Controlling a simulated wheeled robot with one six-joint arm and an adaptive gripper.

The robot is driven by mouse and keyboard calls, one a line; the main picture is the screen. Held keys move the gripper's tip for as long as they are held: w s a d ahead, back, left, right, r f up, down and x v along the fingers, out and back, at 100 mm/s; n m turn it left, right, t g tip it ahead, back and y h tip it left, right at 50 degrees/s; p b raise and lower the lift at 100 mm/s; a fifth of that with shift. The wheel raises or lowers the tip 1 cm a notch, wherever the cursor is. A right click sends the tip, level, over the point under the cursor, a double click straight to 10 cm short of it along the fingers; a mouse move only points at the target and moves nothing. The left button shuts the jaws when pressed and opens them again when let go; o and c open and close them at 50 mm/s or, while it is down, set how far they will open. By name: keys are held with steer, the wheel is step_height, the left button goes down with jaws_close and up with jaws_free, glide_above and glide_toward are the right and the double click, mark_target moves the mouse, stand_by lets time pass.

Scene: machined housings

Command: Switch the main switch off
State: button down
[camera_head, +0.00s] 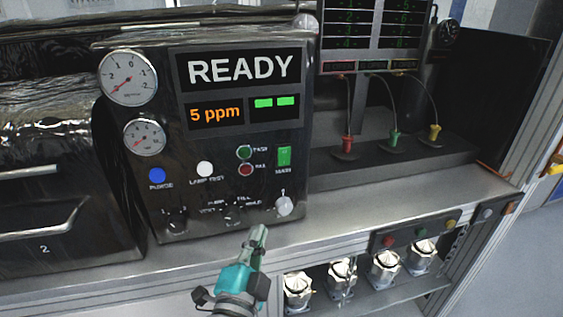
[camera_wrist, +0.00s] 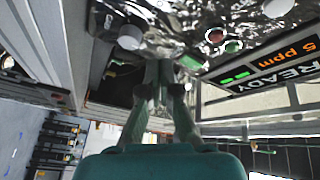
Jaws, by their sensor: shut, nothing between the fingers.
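The main switch (camera_head: 284,157) is a green rocker with a label reading like MAIN under it, at the right of the black front panel (camera_head: 300,130). My gripper (camera_head: 259,235) is shut and empty, in front of and below the panel's lower right corner in the head view. In the wrist view the shut fingertips (camera_wrist: 165,74) point towards the panel. I cannot tell how far the fingertips are from the panel.
A white-tipped lever or knob (camera_head: 284,205) sits below the switch. Green (camera_head: 244,153) and red (camera_head: 246,170) round indicators or buttons are left of it. The display (camera_head: 240,70) reads READY and 5 ppm. Silver parts (camera_head: 385,264) stand on the shelf below. Colored probes (camera_head: 394,138) stand at right.

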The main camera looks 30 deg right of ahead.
steer(key=s+a+r+m+g+h, duration=0.1)
steer(key=s+r+m+g+h, duration=0.2)
steer(key=r+m, duration=0.7)
steer(key=shift+m+g+h, duration=0.3)
steer(key=shift+m+g, duration=0.3)
steer(key=shift+g, duration=0.4)
glide_toward(290, 151)
steer(key=s+d, duration=0.1)
steer(key=d, duration=0.3)
steer(key=shift+w+d+r, duration=0.1)
steer(key=shift+w+d, duration=0.15)
steer(key=shift+w, duration=0.45)
steer(key=shift+w+d, duration=0.25)
steer(key=shift+w, duration=0.45)
steer(key=shift+w+d+r, duration=0.1)
steer(key=shift+w+d, duration=0.15)
steer(key=shift+w, duration=0.4)
steer(key=shift+w+r, duration=0.1)
